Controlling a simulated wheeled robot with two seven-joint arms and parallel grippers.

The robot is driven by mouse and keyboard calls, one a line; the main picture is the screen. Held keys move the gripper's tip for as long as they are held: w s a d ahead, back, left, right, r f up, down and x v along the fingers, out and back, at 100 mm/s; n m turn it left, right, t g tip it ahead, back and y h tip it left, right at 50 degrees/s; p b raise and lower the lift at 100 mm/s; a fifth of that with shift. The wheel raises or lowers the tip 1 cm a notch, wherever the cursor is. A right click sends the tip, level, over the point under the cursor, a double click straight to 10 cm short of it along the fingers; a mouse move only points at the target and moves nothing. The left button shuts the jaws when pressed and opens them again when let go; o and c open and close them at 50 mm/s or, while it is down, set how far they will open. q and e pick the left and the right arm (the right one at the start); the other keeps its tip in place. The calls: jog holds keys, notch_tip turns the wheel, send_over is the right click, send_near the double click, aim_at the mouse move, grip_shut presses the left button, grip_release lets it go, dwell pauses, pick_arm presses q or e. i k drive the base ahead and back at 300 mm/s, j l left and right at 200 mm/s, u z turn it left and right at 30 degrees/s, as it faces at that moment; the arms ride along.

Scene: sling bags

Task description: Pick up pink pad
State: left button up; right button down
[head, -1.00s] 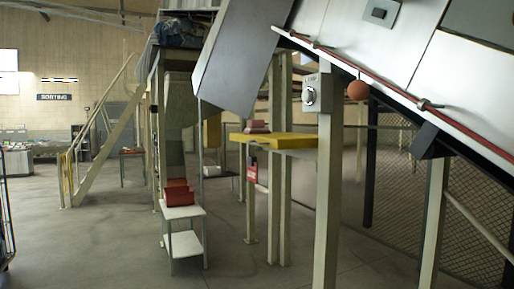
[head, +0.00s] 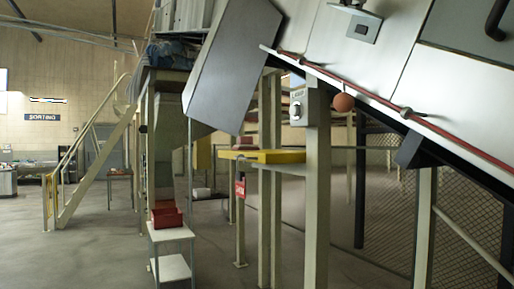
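I cannot make out a pink pad in the head view. Small reddish boxes (head: 166,217) sit on top of a narrow white two-tier stand (head: 171,234) left of centre, low in the picture. A yellow slab (head: 270,156) lies on a grey shelf fixed to the posts near the middle, with a red tag (head: 240,186) hanging below it. Neither of my grippers is in view.
A large grey inclined chute (head: 370,75) with a red rail and a round orange ball (head: 343,102) crosses the upper right. Beige posts (head: 317,190) stand below it. A mesh fence (head: 385,220) closes the right side. Yellow-railed stairs (head: 90,165) stand left.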

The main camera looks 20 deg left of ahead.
aim_at(245, 143)
jog(key=j+z, duration=0.1)
jog(key=z, duration=0.25)
jog(key=i+j+z, duration=0.1)
jog(key=z, duration=0.25)
jog(key=j+z, duration=0.7)
jog(key=j, duration=0.5)
jog(key=j+z, duration=0.4)
jog(key=j, duration=0.45)
jog(key=k+j, duration=0.1)
jog(key=j, duration=0.85)
jog(key=k+j, duration=0.15)
jog(key=j, duration=0.35)
jog(key=k+j+z, duration=0.1)
jog(key=j, duration=0.35)
jog(key=k+j, duration=0.1)
jog(key=j, duration=0.4)
jog(key=k+j, duration=0.1)
jog(key=j, duration=0.35)
